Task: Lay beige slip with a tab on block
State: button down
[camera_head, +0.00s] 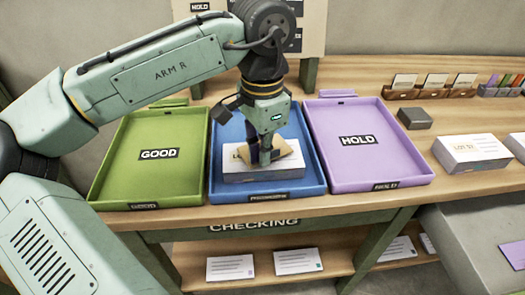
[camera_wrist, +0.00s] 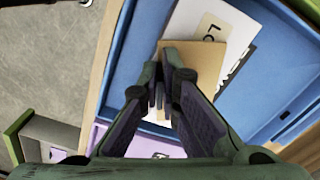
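The beige slip (camera_head: 289,158) is at my gripper (camera_head: 264,160), over the top of a white block (camera_head: 262,176) in the blue tray (camera_head: 305,182). In the wrist view the slip (camera_wrist: 202,60) lies across part of the block's labelled top (camera_wrist: 238,42), where the letters "LO" show. My gripper (camera_wrist: 168,72) has its fingers close together at the slip's middle. They appear shut on its tab, which they mostly hide. The slip looks slightly askew to the block; I cannot tell whether it touches the top.
A green GOOD tray (camera_head: 150,180) stands left and a purple HOLD tray (camera_head: 360,165) right, both empty. A dark grey block (camera_head: 413,118) and a LOT 37 block (camera_head: 470,152) are farther right. Card holders (camera_head: 435,90) line the back. Cards (camera_head: 297,262) lie on the lower shelf.

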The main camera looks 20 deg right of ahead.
jog(key=shift+f, duration=0.35)
jog(key=shift+f, duration=0.1)
jog(key=c, duration=1.8)
grip_release()
notch_tip(320, 180, up, 12)
jog(key=shift+d, duration=0.1)
